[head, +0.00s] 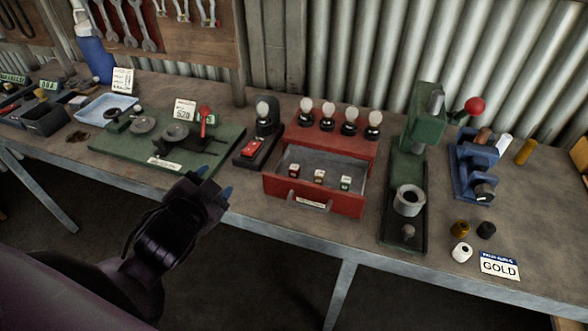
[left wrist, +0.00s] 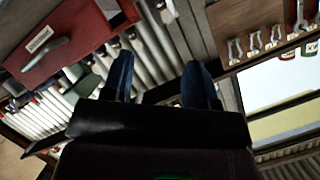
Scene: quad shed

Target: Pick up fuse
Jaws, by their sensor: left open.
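Three small fuses stand in the open drawer of the red box: a red one (head: 294,171), an orange one (head: 319,176) and a green one (head: 345,183). The red drawer (head: 335,203) is pulled out toward me. Its front and handle also show in the left wrist view, where the drawer front (left wrist: 85,28) is at upper left. My left gripper (head: 214,182) is open and empty, left of the drawer near the table's front edge. Its two blue fingertips stand apart in the left wrist view (left wrist: 158,80). My right gripper is not in view.
Several bulbs (head: 328,115) stand on the red box. A black tester with a bulb (head: 263,130) is left of it, then a green board (head: 215,158). A green press (head: 405,170) stands right.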

